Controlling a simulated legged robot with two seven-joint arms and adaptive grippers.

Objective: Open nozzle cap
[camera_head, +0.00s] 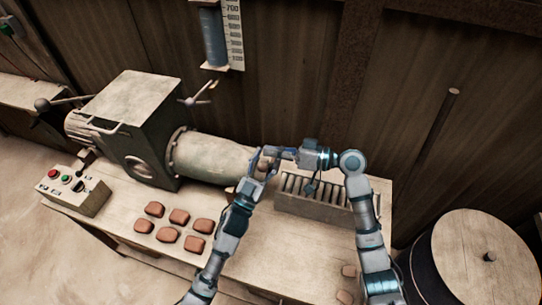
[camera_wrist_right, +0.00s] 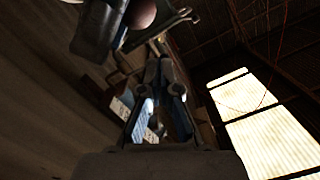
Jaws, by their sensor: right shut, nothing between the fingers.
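The press has a grey-green cylindrical nozzle (camera_head: 210,158) pointing right, with its narrow end at my two grippers. The nozzle cap cannot be made out clearly, as the grippers cover that end. My right gripper (camera_head: 271,152) reaches in from the right at the nozzle end. In the right wrist view its fingers (camera_wrist_right: 160,68) are together with nothing between them. My left gripper (camera_head: 262,168) is just below it, close to the nozzle end; its fingers are too small to read. A dark part, perhaps my left gripper, shows beside a reddish-brown rounded thing (camera_wrist_right: 141,13) in the right wrist view.
A slotted rack (camera_head: 312,207) stands on the bench right of the nozzle. Several reddish-brown tiles (camera_head: 179,216) lie in front of the press. A control box (camera_head: 73,192) with buttons is at the left. A round drum (camera_head: 480,258) stands at the right.

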